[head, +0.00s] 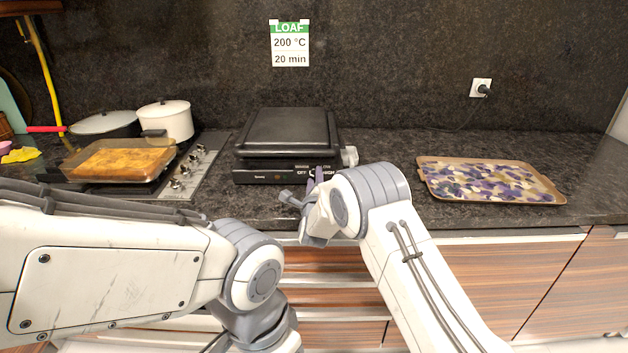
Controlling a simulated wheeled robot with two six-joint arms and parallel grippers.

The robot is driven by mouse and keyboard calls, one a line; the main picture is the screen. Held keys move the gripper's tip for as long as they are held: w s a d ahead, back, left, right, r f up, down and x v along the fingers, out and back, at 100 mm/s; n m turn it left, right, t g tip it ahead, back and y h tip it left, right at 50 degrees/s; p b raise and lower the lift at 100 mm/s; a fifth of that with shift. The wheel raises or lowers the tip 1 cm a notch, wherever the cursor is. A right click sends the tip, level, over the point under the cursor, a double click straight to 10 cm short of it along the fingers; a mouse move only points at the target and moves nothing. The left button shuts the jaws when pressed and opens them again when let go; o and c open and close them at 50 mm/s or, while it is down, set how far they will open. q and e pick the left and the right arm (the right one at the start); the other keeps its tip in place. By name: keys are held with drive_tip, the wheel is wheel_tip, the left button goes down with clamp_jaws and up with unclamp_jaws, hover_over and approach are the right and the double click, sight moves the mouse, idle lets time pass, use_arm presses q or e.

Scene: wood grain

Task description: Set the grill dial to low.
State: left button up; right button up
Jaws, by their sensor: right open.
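The black grill (286,132) stands on the counter against the back wall, lid down. Its front panel (262,177) has a dial area at the right, with small "OFF" lettering and a partly covered label beside it. My right gripper (319,175) is open, its fingers up against the front panel at the dial area. The fingers and wrist hide most of the dial, so its setting cannot be read. Whether the fingers touch the dial cannot be told. My left arm crosses the lower left; its gripper is out of view.
A silver knob (349,156) sits at the grill's right side. To the left are a hob (203,160) with knobs, a baking dish (120,163) and a white pot (166,119). A patterned tray (490,181) lies right. A "LOAF" sign (290,44) hangs above.

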clamp_jaws()
drive_tip(key=shift+f+m+b, duration=0.1)
drive_tip(key=shift+m+b, duration=1.1)
drive_tip(key=shift+b, duration=0.6)
drive_tip(key=m+b, duration=0.1)
drive_tip(key=b, duration=0.2)
drive_tip(key=shift+m, duration=0.4)
